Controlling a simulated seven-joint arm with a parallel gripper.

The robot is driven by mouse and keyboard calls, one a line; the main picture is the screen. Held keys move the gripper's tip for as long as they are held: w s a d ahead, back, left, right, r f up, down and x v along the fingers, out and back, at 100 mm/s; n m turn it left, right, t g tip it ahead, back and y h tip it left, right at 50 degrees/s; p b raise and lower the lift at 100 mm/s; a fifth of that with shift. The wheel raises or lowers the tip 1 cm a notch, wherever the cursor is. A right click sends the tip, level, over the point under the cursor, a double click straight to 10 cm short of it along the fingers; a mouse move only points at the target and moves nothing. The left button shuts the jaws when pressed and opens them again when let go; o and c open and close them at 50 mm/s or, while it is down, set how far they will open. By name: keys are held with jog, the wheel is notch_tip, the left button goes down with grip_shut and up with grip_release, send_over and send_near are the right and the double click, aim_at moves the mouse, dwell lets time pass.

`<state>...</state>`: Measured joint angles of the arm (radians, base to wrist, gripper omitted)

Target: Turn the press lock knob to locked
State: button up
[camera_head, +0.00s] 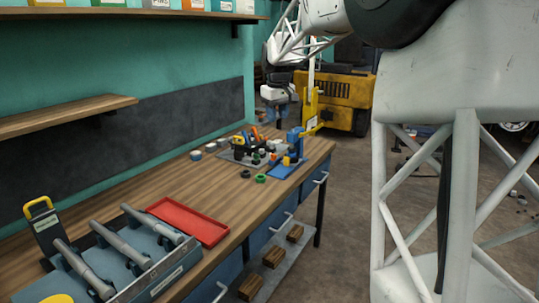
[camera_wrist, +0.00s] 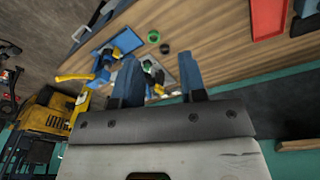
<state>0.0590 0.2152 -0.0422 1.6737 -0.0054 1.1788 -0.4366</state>
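A small blue press (camera_head: 294,143) stands on a blue base plate (camera_head: 287,171) near the far right end of the workbench. A yellow part (camera_head: 286,161) shows low on it; I cannot tell whether this is the lock knob or how it is turned. The blue press also shows in the wrist view (camera_wrist: 127,41), beyond my fingers and to the upper left. My gripper (camera_head: 280,110) hangs above the bench behind the press, apart from it. In the wrist view its two blue fingers (camera_wrist: 161,82) are spread with nothing between them.
A grey tray of small parts (camera_head: 246,157) sits left of the press. Green and black rings (camera_head: 261,178) lie in front. A red tray (camera_head: 190,222) and a rack of grey cylinders (camera_head: 120,262) are nearer. The yellow forklift (camera_head: 345,93) stands behind. Bench wood between is clear.

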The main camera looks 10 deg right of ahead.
jog(key=w+d+f+n, duration=0.1)
jog(key=w+d+f, duration=0.15)
jog(key=w, duration=0.95)
jog(key=n+g, duration=0.1)
jog(key=n, duration=0.3)
send_over(273, 157)
notch_tip(273, 157, down, 22)
jog(key=shift+w+f, duration=0.1)
jog(key=shift+w+d+f, duration=0.1)
jog(key=shift+w+f, duration=0.1)
jog(key=shift+f, duration=0.1)
jog(key=shift+f, duration=3.9)
grip_shut()
